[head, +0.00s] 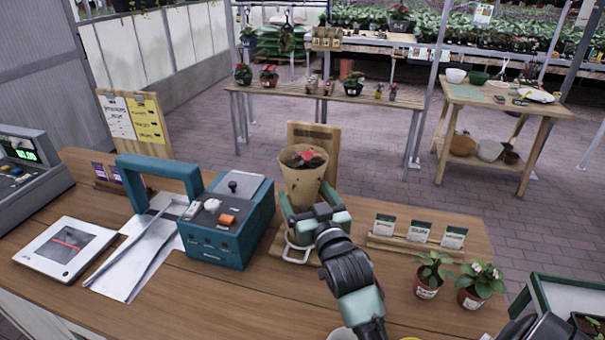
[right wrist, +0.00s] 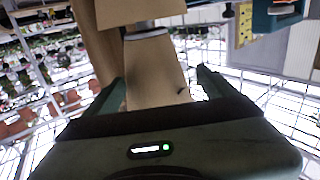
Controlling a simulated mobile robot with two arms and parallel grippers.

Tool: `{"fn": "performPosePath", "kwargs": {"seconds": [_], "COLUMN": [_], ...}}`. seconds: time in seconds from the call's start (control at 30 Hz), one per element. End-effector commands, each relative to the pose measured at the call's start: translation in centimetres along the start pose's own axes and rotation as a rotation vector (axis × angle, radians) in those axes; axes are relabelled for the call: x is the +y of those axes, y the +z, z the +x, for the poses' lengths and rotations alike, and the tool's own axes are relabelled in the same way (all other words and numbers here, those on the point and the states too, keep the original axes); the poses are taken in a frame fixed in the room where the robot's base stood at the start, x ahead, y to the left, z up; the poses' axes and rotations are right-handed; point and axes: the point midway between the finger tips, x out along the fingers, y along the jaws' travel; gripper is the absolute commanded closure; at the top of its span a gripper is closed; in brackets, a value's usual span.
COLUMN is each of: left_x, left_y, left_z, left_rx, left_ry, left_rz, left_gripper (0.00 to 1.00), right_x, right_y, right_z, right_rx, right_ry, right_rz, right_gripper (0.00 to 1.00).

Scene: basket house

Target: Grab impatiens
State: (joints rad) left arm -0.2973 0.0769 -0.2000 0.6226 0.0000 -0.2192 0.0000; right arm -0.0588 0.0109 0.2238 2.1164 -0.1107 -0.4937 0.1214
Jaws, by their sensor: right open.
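A plant with red flowers (head: 305,158), wrapped in a brown paper cone (head: 300,185), stands upright in a holder (head: 290,252) on the wooden counter. Which plant is the impatiens is not labelled legibly. My right gripper (head: 308,208) is open around the lower part of the cone, one finger on each side. In the right wrist view the tan paper cone (right wrist: 155,75) lies between the open fingers; whether they touch it I cannot tell. Two potted plants (head: 427,275), one with white flowers (head: 482,284), stand at the counter's right. My left gripper is out of view.
A teal machine (head: 228,222) stands just left of the cone, and a wooden board (head: 322,140) behind it. A card rack (head: 418,236) is to the right. A green-rimmed tray (head: 565,282) is at lower right.

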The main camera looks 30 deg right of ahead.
Motion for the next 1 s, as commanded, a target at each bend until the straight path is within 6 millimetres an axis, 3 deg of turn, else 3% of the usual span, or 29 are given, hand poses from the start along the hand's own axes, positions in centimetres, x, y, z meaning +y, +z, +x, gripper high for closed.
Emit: {"fn": "performPosePath", "kwargs": {"seconds": [0.23,0.7,1.0], "left_x": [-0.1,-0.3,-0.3], "left_y": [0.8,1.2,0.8], "left_z": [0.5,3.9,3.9], "left_rx": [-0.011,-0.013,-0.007], "left_ry": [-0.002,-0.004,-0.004], "left_rz": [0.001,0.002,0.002], "left_gripper": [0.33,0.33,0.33], "right_x": [0.0,0.8,0.8], "right_y": [0.2,0.9,0.7], "right_z": [1.0,7.1,7.8], "right_rx": [0.001,0.002,-0.001], "right_ry": [0.000,-0.001,-0.001], "right_rz": [0.000,0.000,-0.001], "right_gripper": [0.14,0.14,0.14]}}
